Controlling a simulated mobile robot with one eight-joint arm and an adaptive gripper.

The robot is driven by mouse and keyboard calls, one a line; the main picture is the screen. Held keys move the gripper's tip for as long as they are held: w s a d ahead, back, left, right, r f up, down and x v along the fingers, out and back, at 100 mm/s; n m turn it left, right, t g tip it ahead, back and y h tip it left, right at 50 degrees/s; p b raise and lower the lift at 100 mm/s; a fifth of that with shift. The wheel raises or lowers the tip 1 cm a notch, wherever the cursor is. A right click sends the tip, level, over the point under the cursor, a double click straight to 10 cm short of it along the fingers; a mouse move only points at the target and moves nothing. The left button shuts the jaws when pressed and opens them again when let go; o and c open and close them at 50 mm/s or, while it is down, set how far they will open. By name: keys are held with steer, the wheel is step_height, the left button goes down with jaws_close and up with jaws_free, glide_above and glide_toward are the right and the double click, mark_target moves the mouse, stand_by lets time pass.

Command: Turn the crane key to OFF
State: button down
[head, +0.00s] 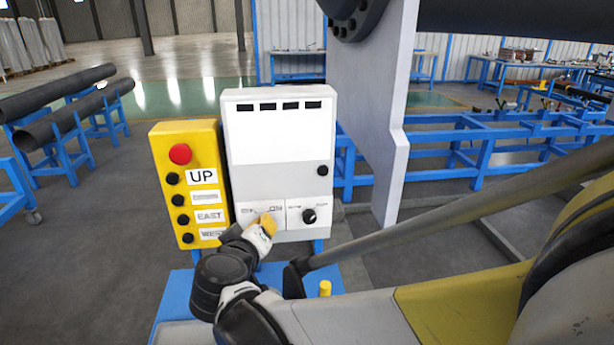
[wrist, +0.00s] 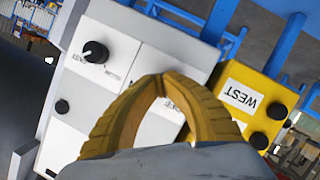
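The white control box (head: 276,185) stands upright in front of me. Its lower left panel (head: 245,221) carries small switch labels; one on the right side looks like ON. My gripper (head: 263,219) is at this panel, its yellow fingers pointing at the spot between the labels. In the wrist view the two yellow fingers (wrist: 161,84) arch together and their tips meet in front of the panel (wrist: 145,72). The crane key itself is not visible; the fingers cover that spot. I cannot tell whether the tips hold the key.
A black knob (head: 309,216) sits on the panel to the right. A yellow button box (head: 163,150) with a red button (head: 180,154) stands close on the left. A grey upright plate (head: 385,120) and a blue frame (head: 470,150) are behind on the right.

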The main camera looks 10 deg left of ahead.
mark_target(263, 182)
steer(key=shift+n+h, duration=0.3)
steer(key=shift+n, duration=0.2)
stand_by(0.3)
steer(key=c, duration=1.6)
jaws_free()
step_height(263, 182, up, 10)
